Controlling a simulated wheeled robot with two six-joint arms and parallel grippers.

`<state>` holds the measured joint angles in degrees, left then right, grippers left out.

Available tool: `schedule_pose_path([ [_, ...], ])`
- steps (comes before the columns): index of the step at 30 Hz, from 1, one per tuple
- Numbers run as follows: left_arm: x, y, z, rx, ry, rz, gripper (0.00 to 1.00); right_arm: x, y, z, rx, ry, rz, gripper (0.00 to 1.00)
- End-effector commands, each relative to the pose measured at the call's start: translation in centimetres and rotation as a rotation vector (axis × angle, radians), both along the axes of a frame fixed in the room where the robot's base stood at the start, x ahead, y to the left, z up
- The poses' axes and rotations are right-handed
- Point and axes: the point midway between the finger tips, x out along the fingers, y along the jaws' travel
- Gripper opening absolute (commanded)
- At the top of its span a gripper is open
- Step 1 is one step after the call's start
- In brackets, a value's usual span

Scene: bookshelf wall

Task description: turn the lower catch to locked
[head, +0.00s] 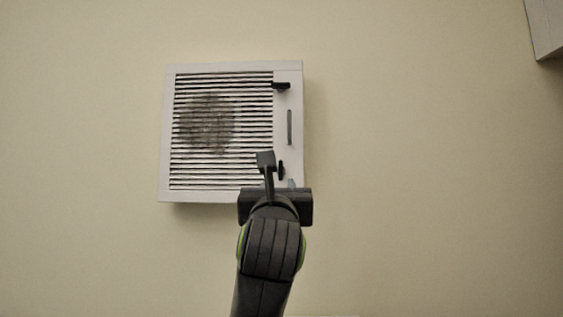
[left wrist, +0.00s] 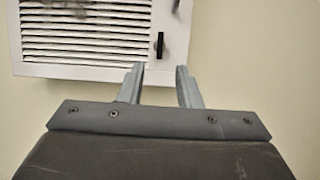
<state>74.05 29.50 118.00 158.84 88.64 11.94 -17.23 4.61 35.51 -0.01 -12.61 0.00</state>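A white louvred vent cover (head: 167,130) is on the wall. Its lower catch (head: 281,170), a small black lever, stands upright near the cover's lower right. The upper catch (head: 282,86) is black and lies level. My left gripper (head: 278,171) is in front of the cover's lower right corner, its fingers beside the lower catch in the picture. In the left wrist view the left gripper (left wrist: 159,76) is open and empty, and the upright lower catch (left wrist: 159,45) shows beyond the gap between the fingertips, apparently untouched. My right gripper is not in view.
A grey upright handle (head: 289,127) sits between the two catches. A dark stain (head: 207,122) marks the louvres. The wall (head: 420,170) around the cover is bare. A pale box-like edge (head: 546,25) shows at the top right.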

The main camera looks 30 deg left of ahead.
Motion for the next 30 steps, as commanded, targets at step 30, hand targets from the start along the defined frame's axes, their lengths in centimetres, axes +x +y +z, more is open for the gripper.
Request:
schedule_pose_path([
  [30, 8.2, 5.0, 3.9, 0.000, 0.000, -0.001, 0.22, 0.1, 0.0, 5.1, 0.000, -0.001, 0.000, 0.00],
])
